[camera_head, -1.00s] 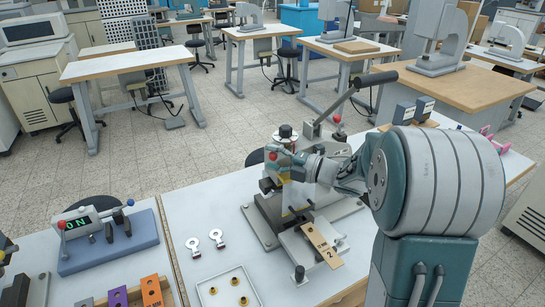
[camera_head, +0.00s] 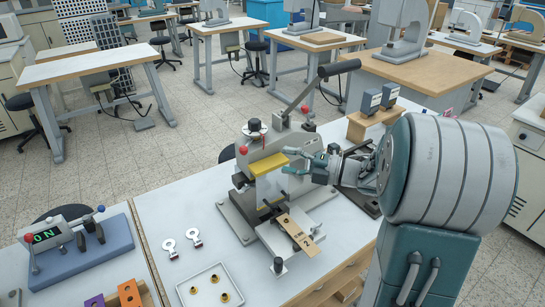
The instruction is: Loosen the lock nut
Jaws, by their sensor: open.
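The grey foil stamping press (camera_head: 262,170) stands on the white bench, its long black-handled lever (camera_head: 338,68) raised to the upper right. A black round knob or nut (camera_head: 254,125) sits on top of the press head; I cannot tell whether it is the lock nut. A red ball (camera_head: 243,150) is on the head's left side, and a yellow bar (camera_head: 268,165) crosses its front. My gripper (camera_head: 287,160) is open and empty, its fingers pointing left at the right side of the press head. I cannot tell whether they touch it.
A wooden tag (camera_head: 298,234) lies on the press's front slide. Two metal key-shaped pieces (camera_head: 181,243) and a white tray (camera_head: 228,275) with brass rings lie left of it. A blue-based device showing "ON" (camera_head: 78,255) is farther left.

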